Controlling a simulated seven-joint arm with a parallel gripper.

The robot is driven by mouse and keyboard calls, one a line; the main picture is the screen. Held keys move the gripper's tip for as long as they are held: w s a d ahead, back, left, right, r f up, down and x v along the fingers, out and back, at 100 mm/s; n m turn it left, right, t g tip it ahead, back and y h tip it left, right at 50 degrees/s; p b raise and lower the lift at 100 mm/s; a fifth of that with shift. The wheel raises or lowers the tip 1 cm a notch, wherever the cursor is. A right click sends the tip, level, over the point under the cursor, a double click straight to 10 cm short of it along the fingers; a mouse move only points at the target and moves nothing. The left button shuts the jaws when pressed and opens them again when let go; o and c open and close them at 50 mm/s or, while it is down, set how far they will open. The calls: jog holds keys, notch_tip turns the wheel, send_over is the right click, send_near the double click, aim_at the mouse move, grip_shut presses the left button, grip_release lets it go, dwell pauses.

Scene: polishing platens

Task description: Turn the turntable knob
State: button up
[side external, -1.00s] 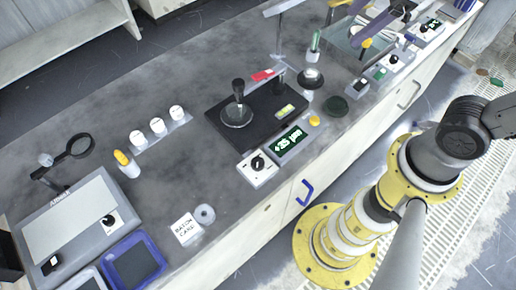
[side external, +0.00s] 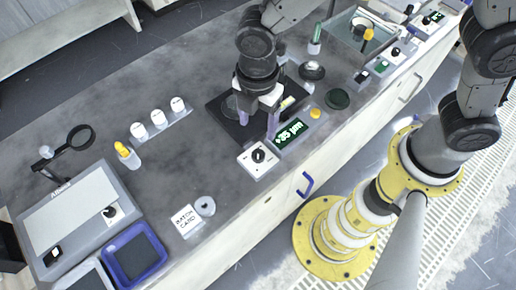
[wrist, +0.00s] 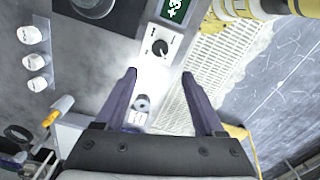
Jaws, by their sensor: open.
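A black knob (side external: 258,156) sits on a white square plate at the front of the bench, beside a green-lit display (side external: 292,132). In the wrist view the knob (wrist: 160,47) is just beyond and between my fingertips, with its white pointer line visible. My gripper (side external: 258,128) points down behind the knob in the side view, over the front of the black base (side external: 222,116). It is open and empty, and its two purple fingers (wrist: 158,74) stand well apart. My gripper and wrist hide much of the base and the round platen on it.
Three white-capped jars (side external: 158,118) stand left of the black base. A yellow-topped bottle (side external: 127,154), a grey device (side external: 72,210), a blue tray (side external: 134,256) and a small ring (side external: 205,206) lie further left. A dark green disc (side external: 337,99) and a glass-sided box stand right.

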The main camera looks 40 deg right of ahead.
aim_at(258, 154)
notch_tip(258, 154, down, 12)
jog(key=shift+f, duration=0.25)
dwell(0.3)
grip_shut()
